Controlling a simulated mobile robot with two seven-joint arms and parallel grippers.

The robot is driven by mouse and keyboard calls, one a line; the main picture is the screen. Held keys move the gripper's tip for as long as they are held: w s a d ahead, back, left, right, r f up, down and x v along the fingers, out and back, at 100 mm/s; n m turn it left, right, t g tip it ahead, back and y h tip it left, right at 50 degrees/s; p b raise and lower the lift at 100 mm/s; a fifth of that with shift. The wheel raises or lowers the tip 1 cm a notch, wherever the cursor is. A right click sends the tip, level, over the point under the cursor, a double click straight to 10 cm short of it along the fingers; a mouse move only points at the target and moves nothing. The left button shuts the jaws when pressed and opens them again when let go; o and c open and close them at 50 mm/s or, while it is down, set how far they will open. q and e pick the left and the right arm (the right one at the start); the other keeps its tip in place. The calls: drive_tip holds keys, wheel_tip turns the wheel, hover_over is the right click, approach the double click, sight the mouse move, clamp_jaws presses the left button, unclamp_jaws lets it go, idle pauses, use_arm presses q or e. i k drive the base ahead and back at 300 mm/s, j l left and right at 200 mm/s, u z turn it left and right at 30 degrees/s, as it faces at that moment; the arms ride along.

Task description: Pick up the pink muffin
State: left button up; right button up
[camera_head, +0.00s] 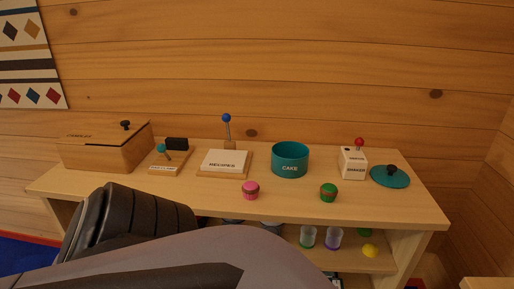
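The pink muffin (251,190) stands upright near the front edge of the wooden shelf unit's top (290,209). It is in front of the recipes stand and left of a green muffin (328,192). A large dark and grey arm part of mine fills the lower left and middle of the head view, below and left of the pink muffin. Neither gripper's fingers can be made out. Nothing is seen touching the pink muffin.
Behind stand a lidded wooden box (105,150), recipes stand (224,162), teal cake tin (290,160), white box with a red knob (353,163) and teal lid (390,176). Cups (307,237) sit on the lower shelf. The top between the muffins is clear.

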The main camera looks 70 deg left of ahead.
sight(251, 188)
drive_tip(key=u, duration=2.15)
